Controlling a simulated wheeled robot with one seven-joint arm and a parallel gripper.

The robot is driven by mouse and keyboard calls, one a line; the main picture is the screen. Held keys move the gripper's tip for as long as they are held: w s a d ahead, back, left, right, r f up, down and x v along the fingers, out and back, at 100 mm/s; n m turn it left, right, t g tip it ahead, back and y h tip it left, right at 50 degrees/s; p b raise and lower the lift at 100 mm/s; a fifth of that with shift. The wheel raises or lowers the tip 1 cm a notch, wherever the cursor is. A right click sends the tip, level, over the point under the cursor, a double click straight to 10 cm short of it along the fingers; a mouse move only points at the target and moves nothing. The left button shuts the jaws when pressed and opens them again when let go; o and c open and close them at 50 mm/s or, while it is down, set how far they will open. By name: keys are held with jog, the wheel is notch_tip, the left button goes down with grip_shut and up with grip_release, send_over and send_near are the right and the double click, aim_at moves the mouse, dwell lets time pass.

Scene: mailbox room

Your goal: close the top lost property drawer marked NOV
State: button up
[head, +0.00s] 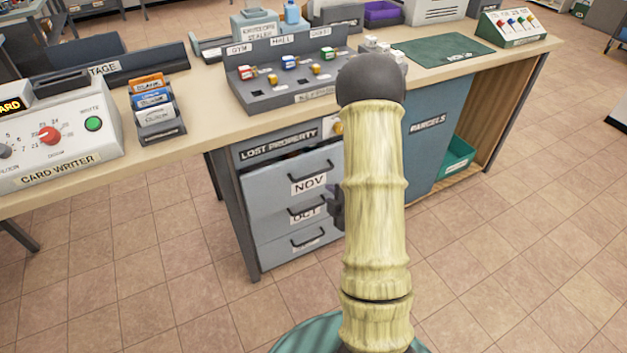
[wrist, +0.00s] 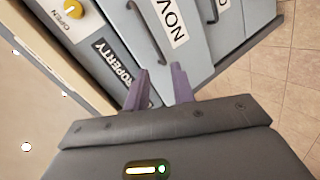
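The NOV drawer (head: 268,184) is the top grey-blue drawer under the LOST PROPERTY panel (head: 268,150). It has a dark bar handle (head: 310,173) and a white NOV label. I cannot tell clearly how far its front stands out from the cabinet. In the wrist view the drawer front (wrist: 135,22) appears turned on its side, ahead of the fingers. My gripper (wrist: 159,68) has two purple fingers with a gap between them and nothing held. The tips are close to the drawer's upper edge; contact is unclear. In the head view my arm hides most of the gripper.
The OCT drawer (head: 275,224) and another drawer sit below. A PARCELS panel (head: 424,150) and a teal bin (head: 457,158) are to the right. The counter above holds a card writer (head: 60,140) and a key rack (head: 290,75). The tiled floor in front is clear.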

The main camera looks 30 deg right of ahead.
aim_at(314, 175)
jog(key=s+d+f+n+t, duration=0.1)
jog(key=s+d+f+n+t+b, duration=0.1)
jog(key=n, duration=0.1)
jog(key=shift+s+f+t+y, duration=0.1)
jog(key=shift+s+t+y, duration=0.2)
jog(key=shift+t, duration=0.1)
jog(key=shift+w+f+b, duration=0.15)
jog(key=shift+b, duration=0.3)
jog(key=b+x, duration=0.7)
jog(key=x, duration=1)
jog(key=shift+w, duration=0.15)
